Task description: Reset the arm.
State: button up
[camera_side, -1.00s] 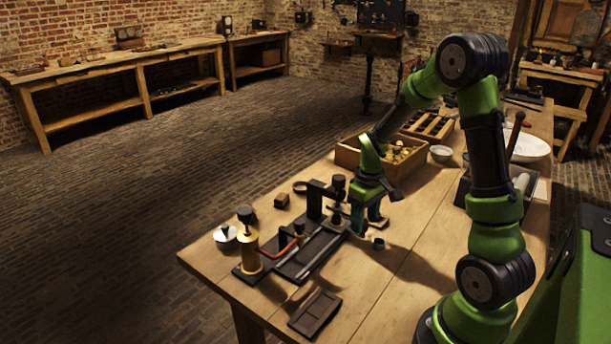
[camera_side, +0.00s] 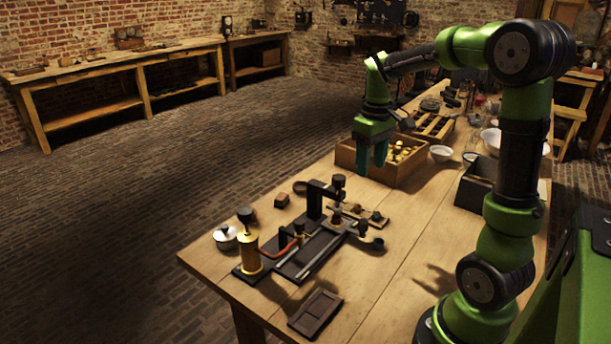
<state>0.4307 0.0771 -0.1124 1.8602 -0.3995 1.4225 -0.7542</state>
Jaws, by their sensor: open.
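My gripper (camera_side: 371,158) hangs in the air above the table, fingers pointing down, in front of the wooden box. It is open, and nothing shows between its fingers. The black apparatus base (camera_side: 287,262) stands on the table below and to the left of it. A brass cylinder (camera_side: 249,254) with a dark knob stands at the base's left end. A black bracket (camera_side: 315,199) rises at its back. My gripper is apart from all of these.
A wooden box (camera_side: 405,175) with brass parts sits behind my gripper. A white bowl (camera_side: 441,153) and a dark bin (camera_side: 472,192) stand to its right. A lidded pot (camera_side: 225,238) and a dark flat tray (camera_side: 315,313) are near the front left. The table's middle (camera_side: 400,260) is mostly clear.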

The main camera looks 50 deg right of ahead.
jog(key=shift+r, duration=0.4)
jog(key=s+a+r+m+t+y, duration=0.1)
jog(key=s+a+t, duration=0.2)
jog(key=a, duration=0.7)
jog(key=s+a+r+t+y, duration=0.1)
jog(key=s+a+r+t, duration=0.1)
jog(key=a, duration=0.9)
jog(key=shift+s+a+m+t, duration=0.15)
jog(key=shift+s+m+t, duration=0.25)
jog(key=shift+s+t, duration=0.55)
jog(key=shift+o, duration=0.3)
jog(key=shift+w, duration=0.15)
